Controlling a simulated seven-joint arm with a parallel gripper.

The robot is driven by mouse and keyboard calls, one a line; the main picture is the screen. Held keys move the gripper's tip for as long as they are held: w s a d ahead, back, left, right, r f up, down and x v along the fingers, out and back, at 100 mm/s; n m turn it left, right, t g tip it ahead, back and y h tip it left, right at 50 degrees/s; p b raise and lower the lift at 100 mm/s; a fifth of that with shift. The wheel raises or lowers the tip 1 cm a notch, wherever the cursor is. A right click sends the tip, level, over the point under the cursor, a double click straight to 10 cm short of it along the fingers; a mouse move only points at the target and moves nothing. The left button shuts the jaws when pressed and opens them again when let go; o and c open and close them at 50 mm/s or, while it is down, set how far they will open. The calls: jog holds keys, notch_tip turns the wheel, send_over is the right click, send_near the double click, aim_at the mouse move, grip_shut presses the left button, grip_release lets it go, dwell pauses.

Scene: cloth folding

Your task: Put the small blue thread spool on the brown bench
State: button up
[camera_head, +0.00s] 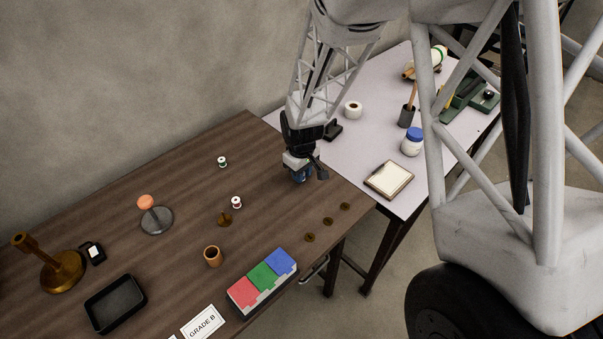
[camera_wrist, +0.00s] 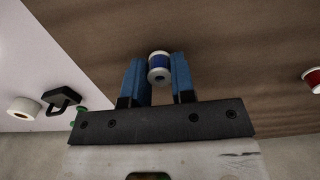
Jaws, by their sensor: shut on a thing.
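The small blue thread spool (camera_wrist: 160,68) is white at its end with a dark blue band. In the wrist view it sits between the two blue fingers of my gripper (camera_wrist: 158,78), which is shut on it. In the head view my gripper (camera_head: 302,176) is low over the right end of the brown bench (camera_head: 180,165), and the spool is mostly hidden by the fingers there. I cannot tell whether the spool touches the bench top.
On the bench, a green-banded spool (camera_head: 222,162), a red-banded spool (camera_head: 236,202) and several brass discs (camera_head: 328,221) stand nearby. A pale table (camera_head: 345,160) adjoins at right, with a white roll (camera_head: 353,110) and a blue-lidded jar (camera_head: 412,142).

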jog(key=shift+f, duration=0.2)
jog(key=shift+f, duration=0.15)
jog(key=o, duration=0.9)
notch_tip(320, 180, up, 12)
jog(key=shift+r, duration=0.2)
dwell(0.4)
jog(key=shift+d, duration=0.1)
dwell(0.7)
